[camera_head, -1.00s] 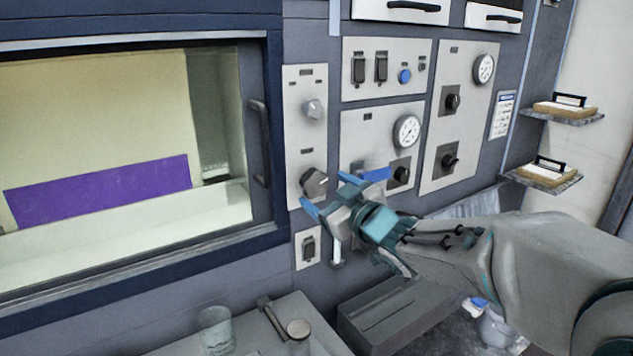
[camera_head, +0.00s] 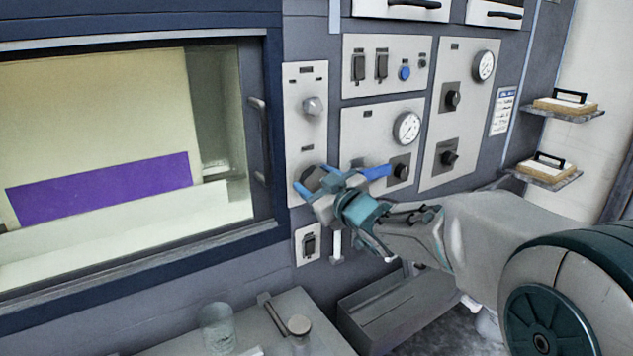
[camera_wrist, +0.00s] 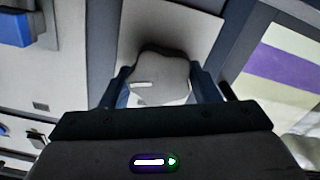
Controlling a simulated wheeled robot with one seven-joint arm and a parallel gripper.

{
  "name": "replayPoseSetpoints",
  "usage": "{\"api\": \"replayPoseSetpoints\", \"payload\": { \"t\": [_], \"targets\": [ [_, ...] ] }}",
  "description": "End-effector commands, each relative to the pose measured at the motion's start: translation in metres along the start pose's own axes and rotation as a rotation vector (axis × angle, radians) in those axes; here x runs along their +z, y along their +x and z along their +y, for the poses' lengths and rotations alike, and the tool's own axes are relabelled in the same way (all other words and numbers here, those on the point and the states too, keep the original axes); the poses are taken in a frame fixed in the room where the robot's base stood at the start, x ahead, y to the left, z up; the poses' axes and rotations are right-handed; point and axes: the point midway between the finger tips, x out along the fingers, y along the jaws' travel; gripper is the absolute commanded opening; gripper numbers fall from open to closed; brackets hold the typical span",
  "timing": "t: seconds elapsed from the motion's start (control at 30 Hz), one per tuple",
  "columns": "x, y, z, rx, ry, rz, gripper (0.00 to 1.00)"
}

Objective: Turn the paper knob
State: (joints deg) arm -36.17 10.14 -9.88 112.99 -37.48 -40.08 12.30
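The large grey knob with a white pointer mark (camera_wrist: 160,75), which I take to be the paper knob, fills the middle of the wrist view. In the head view this knob (camera_head: 313,178) sits low on the narrow left panel, partly hidden by my gripper. My gripper (camera_head: 315,180) is at the knob, and in the wrist view its two fingers (camera_wrist: 160,90) stand on either side of it. The fingers are apart, with the knob between them. Whether they touch its sides is hard to see.
A smaller grey knob (camera_head: 313,106) is above and a black switch (camera_head: 309,244) below. A blue handle (camera_head: 376,172) is close on the right. The window door's handle (camera_head: 259,140) is to the left. A glass (camera_head: 216,326) stands on the ledge below.

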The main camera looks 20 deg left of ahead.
Motion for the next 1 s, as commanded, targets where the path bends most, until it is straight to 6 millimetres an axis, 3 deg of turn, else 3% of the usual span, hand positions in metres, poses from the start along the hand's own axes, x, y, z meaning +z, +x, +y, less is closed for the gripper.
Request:
{"api": "replayPoseSetpoints", "payload": {
  "t": [0.47, 1.0],
  "targets": [
    [-0.0006, -0.0003, 0.0017, 0.002, 0.162, -0.001, 0.33],
    [-0.001, -0.0004, 0.0031, 0.001, 0.661, -0.001, 0.33]
  ]
}}
